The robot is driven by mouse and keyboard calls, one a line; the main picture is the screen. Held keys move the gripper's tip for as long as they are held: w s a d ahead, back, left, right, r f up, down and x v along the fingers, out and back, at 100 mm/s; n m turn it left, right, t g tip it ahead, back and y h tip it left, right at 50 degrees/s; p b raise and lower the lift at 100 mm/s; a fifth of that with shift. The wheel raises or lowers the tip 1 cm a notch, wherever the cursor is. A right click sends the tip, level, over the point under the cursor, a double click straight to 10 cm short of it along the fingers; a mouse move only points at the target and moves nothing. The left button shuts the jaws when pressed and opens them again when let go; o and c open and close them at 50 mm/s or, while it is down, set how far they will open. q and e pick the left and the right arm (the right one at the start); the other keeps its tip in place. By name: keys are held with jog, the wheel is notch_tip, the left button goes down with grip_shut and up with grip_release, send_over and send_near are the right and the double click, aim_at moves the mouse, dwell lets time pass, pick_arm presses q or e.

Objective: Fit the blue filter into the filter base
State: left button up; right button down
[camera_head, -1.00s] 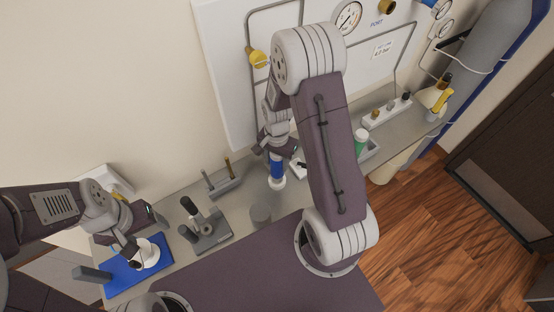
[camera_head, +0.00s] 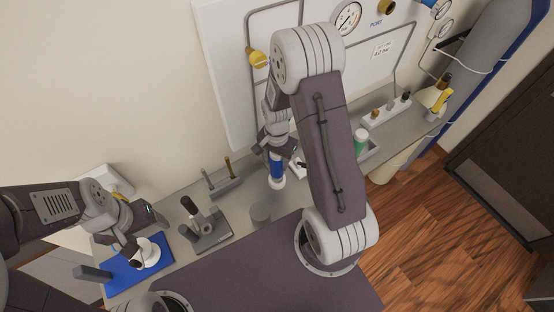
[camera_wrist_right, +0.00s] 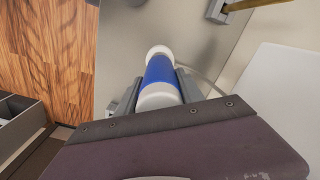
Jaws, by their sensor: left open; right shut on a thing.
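The blue filter (camera_head: 277,168), a blue cylinder with white ends, hangs roughly upright in my right gripper (camera_head: 277,153), over the bench's middle. The right wrist view shows the filter (camera_wrist_right: 160,71) between the two grey fingers (camera_wrist_right: 158,84), which are shut on it. Whether its lower end touches the bench is unclear. A white round piece with a wide flange (camera_head: 150,258), possibly the filter base, stands on a blue mat (camera_head: 122,279) at the bench's left end. My left gripper (camera_head: 134,247) is open just above and beside this piece; contact cannot be told.
A green bottle (camera_head: 360,142) stands to the right. A panel with gauges (camera_head: 347,18) backs the bench.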

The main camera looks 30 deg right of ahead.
aim_at(277, 167)
jog(key=shift+f+b, duration=1.65)
jog(key=shift+f, duration=0.4)
jog(key=c, duration=0.7)
grip_release()
jog(key=shift+o, duration=0.2)
jog(key=shift+r, duration=0.1)
jog(key=shift+w+r, duration=0.1)
jog(key=shift+r, duration=0.25)
notch_tip(277, 167, up, 8)
jog(key=shift+r+b, duration=0.15)
jog(key=shift+b, duration=0.45)
